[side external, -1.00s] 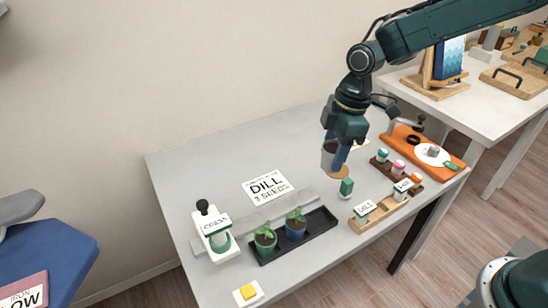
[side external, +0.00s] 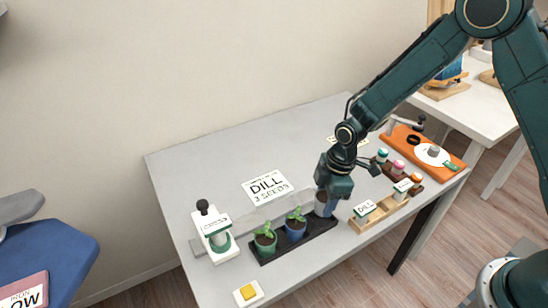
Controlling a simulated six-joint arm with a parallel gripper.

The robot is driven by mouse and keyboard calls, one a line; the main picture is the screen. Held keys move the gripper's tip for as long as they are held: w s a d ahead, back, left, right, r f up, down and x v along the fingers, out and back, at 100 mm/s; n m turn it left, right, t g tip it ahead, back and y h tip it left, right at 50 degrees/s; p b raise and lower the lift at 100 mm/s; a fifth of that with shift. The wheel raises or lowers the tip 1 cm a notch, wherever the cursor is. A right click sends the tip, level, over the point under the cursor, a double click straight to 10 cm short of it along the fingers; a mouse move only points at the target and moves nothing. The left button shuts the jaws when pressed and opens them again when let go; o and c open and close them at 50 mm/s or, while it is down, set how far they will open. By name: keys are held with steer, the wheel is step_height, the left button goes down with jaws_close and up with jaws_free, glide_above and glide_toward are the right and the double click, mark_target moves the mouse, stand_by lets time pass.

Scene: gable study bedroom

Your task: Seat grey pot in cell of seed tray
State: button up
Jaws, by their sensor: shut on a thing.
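My gripper (side external: 325,204) is shut on the grey pot (side external: 319,200), at the right end of the black seed tray (side external: 313,236). The pot is low over the right cell, and the gripper partly covers it. I cannot tell whether its base touches the cell floor. A blue pot with a seedling (side external: 296,228) stands in the tray's middle. A green pot with a seedling (side external: 265,241) stands at its left end.
A white CRESS dispenser (side external: 214,234) stands left of the tray. A wooden rack (side external: 383,211) with a DILL label is close on the right. A DILL 3 SEEDS card (side external: 267,186) lies behind.

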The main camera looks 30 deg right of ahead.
steer(key=shift+f, duration=0.25)
steer(key=shift+f, duration=0.1)
steer(key=shift+f, duration=1.8)
steer(key=shift+f, duration=0.4)
